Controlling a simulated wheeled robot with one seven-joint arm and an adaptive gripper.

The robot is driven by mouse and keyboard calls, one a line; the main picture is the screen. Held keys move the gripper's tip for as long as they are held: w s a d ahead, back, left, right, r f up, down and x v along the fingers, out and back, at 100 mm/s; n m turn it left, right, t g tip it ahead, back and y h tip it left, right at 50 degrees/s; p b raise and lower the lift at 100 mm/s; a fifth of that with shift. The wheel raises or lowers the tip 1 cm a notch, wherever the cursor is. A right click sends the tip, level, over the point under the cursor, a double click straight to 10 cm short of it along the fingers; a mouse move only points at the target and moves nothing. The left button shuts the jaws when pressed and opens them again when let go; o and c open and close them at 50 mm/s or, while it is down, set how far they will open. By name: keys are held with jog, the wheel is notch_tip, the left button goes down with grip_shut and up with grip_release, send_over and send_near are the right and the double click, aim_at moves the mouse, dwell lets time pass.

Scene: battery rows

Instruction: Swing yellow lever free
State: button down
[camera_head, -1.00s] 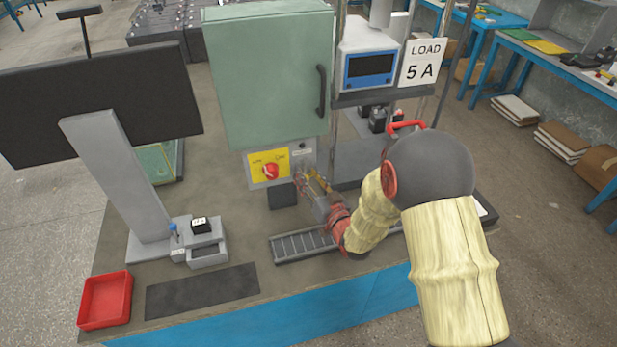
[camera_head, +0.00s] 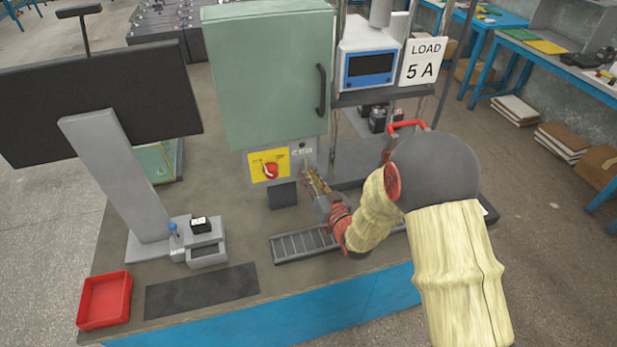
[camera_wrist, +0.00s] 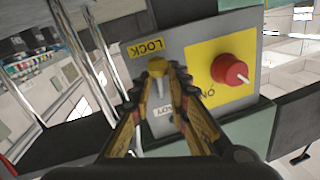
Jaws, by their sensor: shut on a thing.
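The yellow lever (camera_wrist: 156,66) is on a grey lock plate (camera_wrist: 152,48) in the wrist view. Its yellow head sits between my fingertips, and a pale stem shows below it. My gripper (camera_wrist: 158,78) is shut on the lever. A LOCK label is at one end of the plate, and a second label, partly hidden by my fingers, is at the other. In the head view my gripper (camera_head: 308,178) reaches to the panel under the green cabinet (camera_head: 267,75), and the lever cannot be made out there.
A red rotary knob on a yellow plate (camera_head: 254,171) is just left of my gripper. The cabinet's dark handle (camera_head: 321,90) is above. A slotted grey rail (camera_head: 300,245) lies below my wrist. A metal post and the load stand (camera_head: 370,95) are at right.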

jog(key=shift+d+n+b, duration=0.2)
jog(key=shift+n+b, duration=0.15)
jog(key=shift+n, duration=0.45)
jog(key=c, duration=1.6)
grip_release()
jog(key=shift+w+d, duration=0.1)
jog(key=shift+c, duration=0.2)
jog(key=v, duration=1.2)
jog(key=shift+r, duration=0.1)
